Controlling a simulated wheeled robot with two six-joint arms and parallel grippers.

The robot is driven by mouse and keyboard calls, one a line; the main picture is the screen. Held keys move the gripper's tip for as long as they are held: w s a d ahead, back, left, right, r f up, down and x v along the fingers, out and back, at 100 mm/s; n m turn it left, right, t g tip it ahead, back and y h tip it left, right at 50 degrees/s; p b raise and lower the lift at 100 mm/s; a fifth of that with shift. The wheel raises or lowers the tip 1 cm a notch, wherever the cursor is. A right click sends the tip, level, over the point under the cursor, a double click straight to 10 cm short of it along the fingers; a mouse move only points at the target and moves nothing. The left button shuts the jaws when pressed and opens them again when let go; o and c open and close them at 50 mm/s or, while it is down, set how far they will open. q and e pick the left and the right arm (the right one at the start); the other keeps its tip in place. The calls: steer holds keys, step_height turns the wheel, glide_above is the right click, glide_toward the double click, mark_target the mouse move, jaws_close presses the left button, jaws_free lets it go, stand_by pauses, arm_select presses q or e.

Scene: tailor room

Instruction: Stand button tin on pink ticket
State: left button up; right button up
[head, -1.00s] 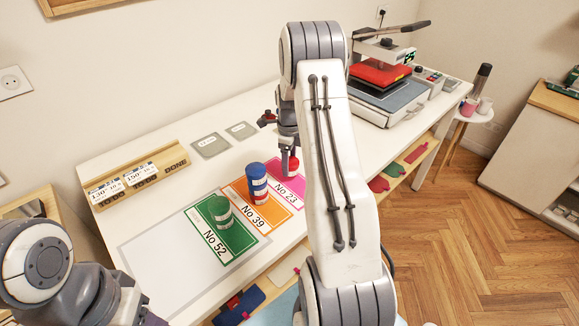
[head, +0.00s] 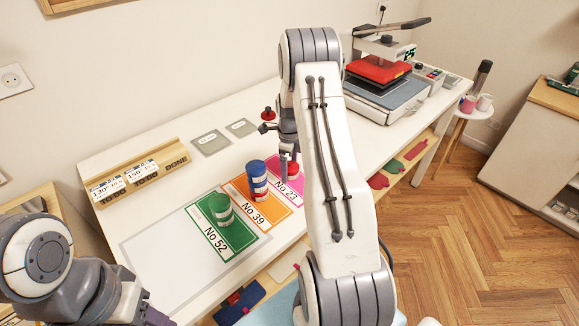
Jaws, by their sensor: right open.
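The pink ticket (head: 274,205), marked No 23, lies on the white table, partly hidden by my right arm. A small red tin-like item (head: 293,170) stands on its upper part. I cannot tell for certain that it is the button tin. My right gripper (head: 287,156) is open and points down just above and beside the red item, with its fingers partly hidden. My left gripper (head: 148,314) is at the lower left edge, cut off by the frame, and its jaws cannot be made out.
A blue cylinder (head: 257,178) stands on the orange ticket (head: 270,218). A green cylinder (head: 220,208) stands on the green ticket (head: 233,239). A small red item with a dark knob (head: 268,113), grey cards (head: 211,142) and a wooden rack (head: 166,157) are behind. A heat press (head: 385,90) stands right.

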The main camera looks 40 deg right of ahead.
mark_target(289, 166)
steer(key=shift+r+b, duration=1.25)
steer(key=shift+r, duration=5)
steer(key=a+r+n, duration=0.1)
steer(key=a+n, duration=0.1)
steer(key=a, duration=0.3)
steer(key=a+r+n, duration=0.1)
steer(key=a+n, duration=0.2)
steer(key=a, duration=0.2)
steer(key=a+r+n, duration=0.1)
steer(key=a+n, duration=0.2)
steer(key=a, duration=0.2)
steer(key=shift+s+r, duration=0.2)
steer(key=shift+r, duration=0.05)
steer(key=s+a+r+n, duration=0.2)
steer(key=s+a+n, duration=0.4)
steer(key=a+n, duration=0.55)
steer(key=s+a+n, duration=0.5)
steer(key=s+n, duration=0.4)
steer(key=s, duration=0.2)
steer(key=s+a+n+y, duration=0.1)
steer(key=s+a+n, duration=0.5)
steer(key=s+n, duration=0.2)
steer(key=s+f, duration=0.1)
steer(key=s, duration=0.1)
steer(key=shift+s+a+n, duration=0.2)
steer(key=shift+s+n, duration=0.15)
steer(key=shift+r, duration=0.1)
